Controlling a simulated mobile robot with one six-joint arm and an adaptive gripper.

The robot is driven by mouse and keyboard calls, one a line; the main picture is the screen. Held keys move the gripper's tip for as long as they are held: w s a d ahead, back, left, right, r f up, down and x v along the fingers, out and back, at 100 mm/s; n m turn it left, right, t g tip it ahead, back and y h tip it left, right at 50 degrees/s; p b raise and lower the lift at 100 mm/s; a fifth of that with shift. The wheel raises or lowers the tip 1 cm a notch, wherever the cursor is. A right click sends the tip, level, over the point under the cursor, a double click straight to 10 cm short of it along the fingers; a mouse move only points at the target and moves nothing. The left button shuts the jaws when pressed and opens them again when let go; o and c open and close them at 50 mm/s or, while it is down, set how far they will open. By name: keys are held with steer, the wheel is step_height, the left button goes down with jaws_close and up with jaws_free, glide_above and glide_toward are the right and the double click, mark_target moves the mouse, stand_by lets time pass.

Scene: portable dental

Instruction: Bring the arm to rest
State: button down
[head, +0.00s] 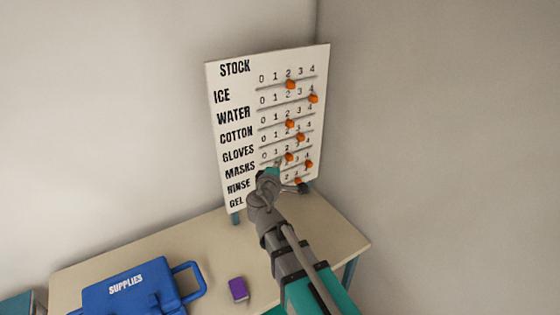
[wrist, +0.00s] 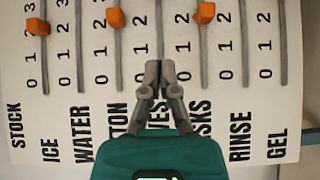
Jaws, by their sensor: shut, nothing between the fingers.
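My gripper (wrist: 152,72) is shut and empty, its two gray fingers together in front of the white stock board (wrist: 95,130). In the wrist view the fingertips lie over the board's middle rows, near the gloves label; whether they touch the board cannot be told. In the head view my gripper (head: 274,168) is in front of the board's lower part (head: 230,95), and the arm reaches up to it from the lower right. The arm hides part of the lower rows, and the fingers are too small to make out there.
The board stands upright at the back of a beige table (head: 205,245), near the wall corner. It bears several orange sliders, such as the top one (head: 291,84). A blue supplies case (head: 125,290) and a purple block (head: 238,289) are at the front left. The table's right end is mostly clear.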

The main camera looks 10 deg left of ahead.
steer(key=s+d+f+m+g+h, duration=0.1)
steer(key=d+f+m+g+h, duration=0.3)
steer(key=d, duration=0.7)
steer(key=s+d+f+m+g+h, duration=0.1)
steer(key=d+f+m+g, duration=0.4)
steer(key=d, duration=0.6)
steer(key=s+d+f+m+g+y, duration=0.3)
steer(key=s+d+f+m+g, duration=0.1)
steer(key=s, duration=0.3)
steer(key=s+d+f+m+g+y, duration=0.3)
steer(key=s+d+f+m+g, duration=0.1)
steer(key=s, duration=0.3)
steer(key=shift+d+f+g, duration=0.5)
steer(key=shift+d+f, duration=0.2)
steer(key=shift+f, duration=0.1)
steer(key=shift+w, duration=0.1)
stand_by(0.8)
